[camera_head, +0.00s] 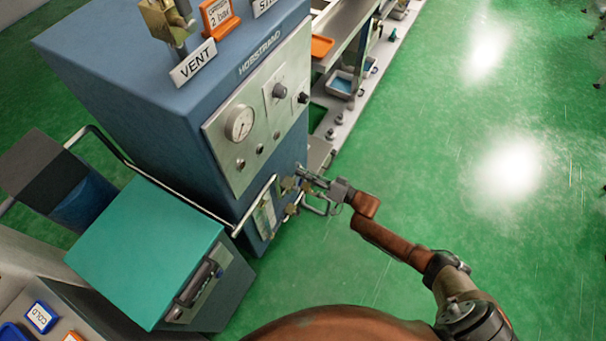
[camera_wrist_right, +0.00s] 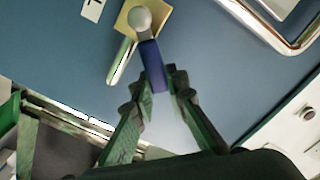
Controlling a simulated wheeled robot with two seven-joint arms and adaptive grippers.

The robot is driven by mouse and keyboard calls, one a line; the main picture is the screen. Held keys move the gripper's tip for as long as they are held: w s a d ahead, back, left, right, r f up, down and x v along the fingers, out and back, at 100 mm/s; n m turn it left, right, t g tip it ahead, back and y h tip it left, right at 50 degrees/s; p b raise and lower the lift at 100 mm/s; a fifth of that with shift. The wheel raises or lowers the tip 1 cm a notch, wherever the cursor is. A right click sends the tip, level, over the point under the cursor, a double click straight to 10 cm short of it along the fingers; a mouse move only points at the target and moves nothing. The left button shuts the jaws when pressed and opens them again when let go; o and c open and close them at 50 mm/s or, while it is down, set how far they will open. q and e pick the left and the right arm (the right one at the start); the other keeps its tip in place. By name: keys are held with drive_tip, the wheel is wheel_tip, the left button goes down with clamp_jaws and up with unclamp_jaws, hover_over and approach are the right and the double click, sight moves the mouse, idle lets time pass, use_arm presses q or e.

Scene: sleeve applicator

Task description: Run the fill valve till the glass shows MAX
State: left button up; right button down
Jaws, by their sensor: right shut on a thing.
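My right gripper (camera_head: 308,188) is at the lower front of the blue machine (camera_head: 150,95). In the right wrist view its fingers (camera_wrist_right: 160,86) are shut on the blue-sleeved lever (camera_wrist_right: 153,66) of a valve. The lever hangs from a round pale knob (camera_wrist_right: 140,18) on a yellowish plate. A sight glass (camera_head: 264,217) stands beside the gripper, on the machine's front face, with brass fittings near it. It is too small to read its level or any MAX mark. My left gripper is out of view.
A pressure gauge (camera_head: 239,123) and knobs sit on the panel above. A bent pale rail (camera_head: 258,200) runs close to the sight glass. A teal-topped cabinet (camera_head: 150,245) stands at lower left. Green floor (camera_head: 400,150) to the right is open.

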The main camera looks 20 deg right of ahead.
drive_tip(key=shift+d+f, duration=0.1)
drive_tip(key=shift+f, duration=0.05)
idle(0.3)
drive_tip(key=c, duration=1.9)
unclamp_jaws()
drive_tip(key=v, duration=1.2)
